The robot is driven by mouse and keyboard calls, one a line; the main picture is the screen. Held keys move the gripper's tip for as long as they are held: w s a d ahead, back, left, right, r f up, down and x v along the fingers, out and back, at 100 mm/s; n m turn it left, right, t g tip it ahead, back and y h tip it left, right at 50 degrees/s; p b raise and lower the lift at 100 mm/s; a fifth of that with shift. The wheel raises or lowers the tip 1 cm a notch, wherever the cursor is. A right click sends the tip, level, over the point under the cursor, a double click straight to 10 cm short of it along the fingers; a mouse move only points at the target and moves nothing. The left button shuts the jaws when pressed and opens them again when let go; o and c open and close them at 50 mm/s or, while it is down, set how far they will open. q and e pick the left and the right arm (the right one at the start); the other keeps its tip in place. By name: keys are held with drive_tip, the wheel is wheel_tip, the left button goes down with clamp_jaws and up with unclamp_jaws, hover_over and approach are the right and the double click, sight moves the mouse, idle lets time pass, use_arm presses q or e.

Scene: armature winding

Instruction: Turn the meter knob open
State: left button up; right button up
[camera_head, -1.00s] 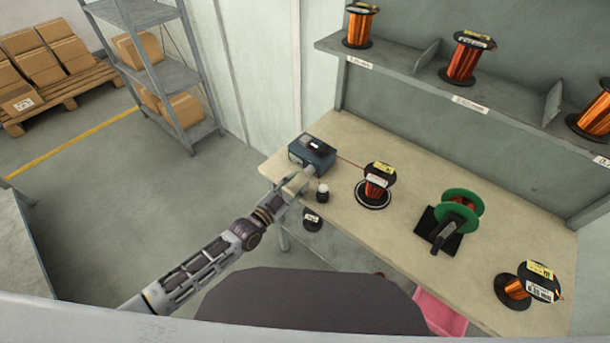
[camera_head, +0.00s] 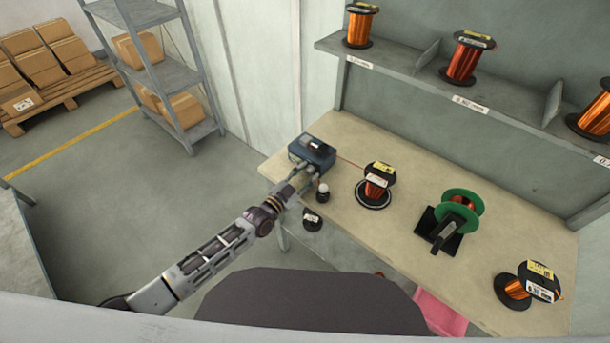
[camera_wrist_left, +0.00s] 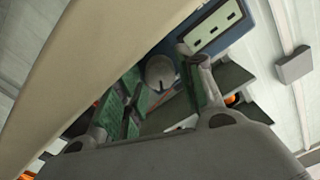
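The meter (camera_head: 313,150) is a small blue-grey box at the left end of the workbench. In the left wrist view its blue face (camera_wrist_left: 237,45) carries a pale panel with dark slots. A round grey knob (camera_wrist_left: 160,71) shows below that panel. My left gripper (camera_head: 303,172) is at the near side of the meter. In the left wrist view its fingers (camera_wrist_left: 160,66) are apart, one on each side of the knob; I cannot tell whether they touch it. The knob is hidden in the head view. My right gripper is not in view.
A small black-and-white bottle (camera_head: 322,191) stands close to my left gripper. A copper spool (camera_head: 376,183) and a green-flanged winder (camera_head: 459,214) stand further right on the workbench (camera_head: 410,171). A shelf with wire spools (camera_head: 465,60) hangs above.

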use_arm(q)
drive_tip(key=c, duration=0.8)
drive_tip(key=shift+n, duration=3.4)
drive_tip(key=o, duration=0.8)
drive_tip(key=shift+s+a, duration=0.15)
